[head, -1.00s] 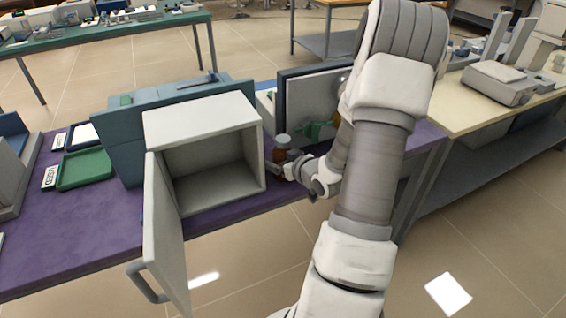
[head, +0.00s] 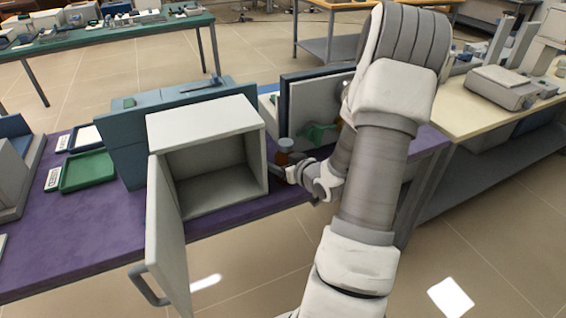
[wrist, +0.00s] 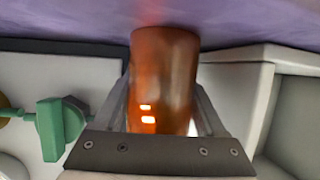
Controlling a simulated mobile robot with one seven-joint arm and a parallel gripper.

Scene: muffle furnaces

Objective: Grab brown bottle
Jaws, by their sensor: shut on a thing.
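The brown bottle (head: 284,156) with a pale grey cap stands just right of the open furnace box, partly hidden by my gripper in the head view. In the wrist view the bottle (wrist: 163,80) fills the middle, held between the two fingers. My gripper (wrist: 165,112) is shut on it; in the head view my gripper (head: 285,172) reaches it from the right. I cannot tell whether the bottle touches the purple bench.
The open furnace (head: 215,172) stands close left of the bottle, its door (head: 165,235) swung toward the front. A green object (head: 318,133) and an upright grey panel (head: 310,100) are behind. A green tray (head: 87,171) lies at the left on the purple bench (head: 80,240).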

